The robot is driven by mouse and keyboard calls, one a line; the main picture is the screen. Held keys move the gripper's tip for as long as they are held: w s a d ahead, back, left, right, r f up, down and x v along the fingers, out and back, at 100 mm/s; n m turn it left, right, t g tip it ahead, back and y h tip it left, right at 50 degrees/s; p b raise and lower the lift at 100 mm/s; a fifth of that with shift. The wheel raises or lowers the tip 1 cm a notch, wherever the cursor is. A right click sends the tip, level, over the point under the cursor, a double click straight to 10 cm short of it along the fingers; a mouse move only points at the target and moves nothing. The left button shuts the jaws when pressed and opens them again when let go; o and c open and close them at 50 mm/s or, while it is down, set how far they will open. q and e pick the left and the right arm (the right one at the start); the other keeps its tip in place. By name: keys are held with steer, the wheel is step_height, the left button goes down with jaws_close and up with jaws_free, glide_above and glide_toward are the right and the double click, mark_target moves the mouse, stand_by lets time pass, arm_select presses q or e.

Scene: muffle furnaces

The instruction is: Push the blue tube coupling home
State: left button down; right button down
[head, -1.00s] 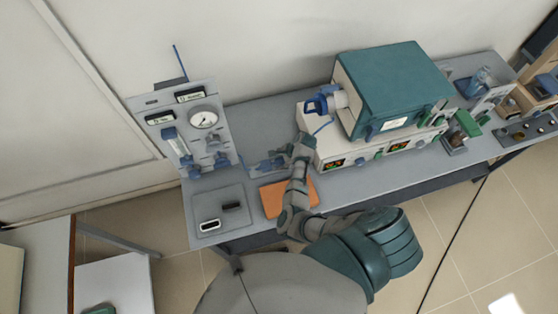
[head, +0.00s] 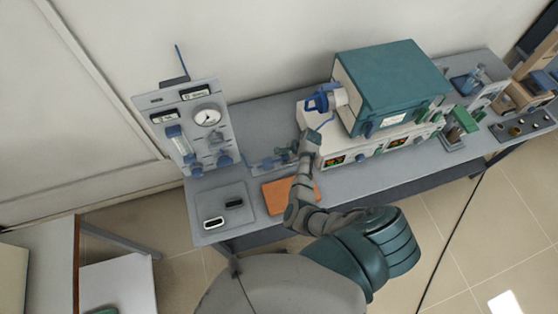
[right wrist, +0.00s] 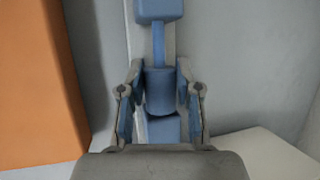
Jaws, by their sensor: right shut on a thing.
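The blue tube coupling (right wrist: 160,92) is a short blue cylinder in the middle of the right wrist view. My right gripper (right wrist: 160,100) is shut on it, with one finger on each side. A thin blue tube (right wrist: 158,45) runs from the cylinder to a blue block (right wrist: 158,9) at the top. Another blue part (right wrist: 161,130) lies in line below the cylinder; any gap between them is hard to judge. In the head view my right gripper (head: 292,154) is at the right end of the low fitting row (head: 265,164), where the coupling is too small to make out. My left gripper is not in view.
An orange pad (head: 277,196) lies in front of the fittings. A gauge panel (head: 190,125) stands to the left, with a grey tray (head: 228,216) before it. A teal furnace (head: 390,85) on a white control base (head: 345,146) stands close on the right.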

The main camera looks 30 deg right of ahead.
steer(key=shift+w+a+r, duration=0.1)
steer(key=shift+w+a, duration=0.05)
steer(key=shift+a, duration=0.15)
steer(key=c, duration=1.2)
jaws_free()
steer(key=shift+c, duration=0.2)
steer(key=o, duration=0.4)
steer(key=shift+d+r, duration=0.1)
steer(key=shift+d, duration=0.15)
steer(key=shift+o, duration=0.3)
steer(key=shift+s+d, duration=0.25)
steer(key=shift+d, duration=0.15)
steer(key=shift+d+f, duration=0.2)
steer(key=shift+d+r, duration=0.1)
steer(key=shift+r, duration=0.15)
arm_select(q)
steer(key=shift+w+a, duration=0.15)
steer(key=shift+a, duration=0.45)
arm_select(e)
steer(key=v, duration=1.1)
steer(key=shift+s+d, duration=0.2)
steer(key=shift+d, duration=0.1)
